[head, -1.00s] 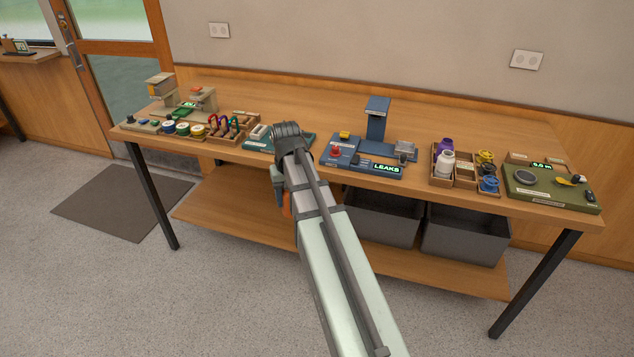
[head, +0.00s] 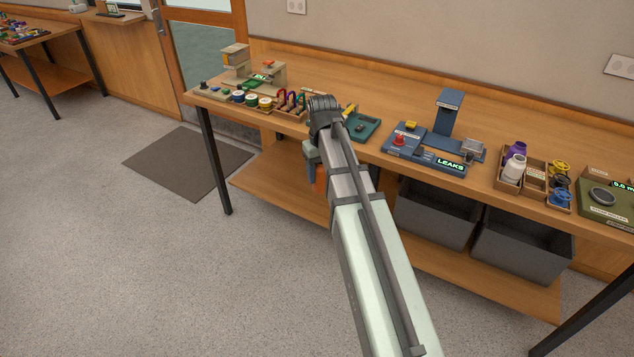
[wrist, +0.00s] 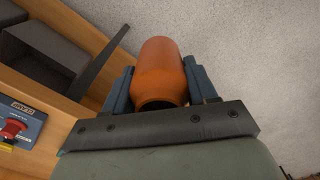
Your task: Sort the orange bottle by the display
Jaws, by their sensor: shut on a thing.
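My gripper (wrist: 163,90) is shut on the orange bottle (wrist: 160,68), which sits between the two blue fingers in the wrist view. In the head view only a bit of orange (head: 315,183) shows below my wrist, in front of the bench edge and over the floor side. The blue test station (head: 430,150) stands on the bench to the right of my gripper. Its display (head: 450,164) reads "LEAKS". A red button (head: 399,138) and a yellow part (head: 411,125) are on its left side.
Two grey bins (head: 438,212) (head: 520,247) stand on the lower shelf under the station. A teal tray (head: 362,126) is behind my wrist. Open floor lies at left.

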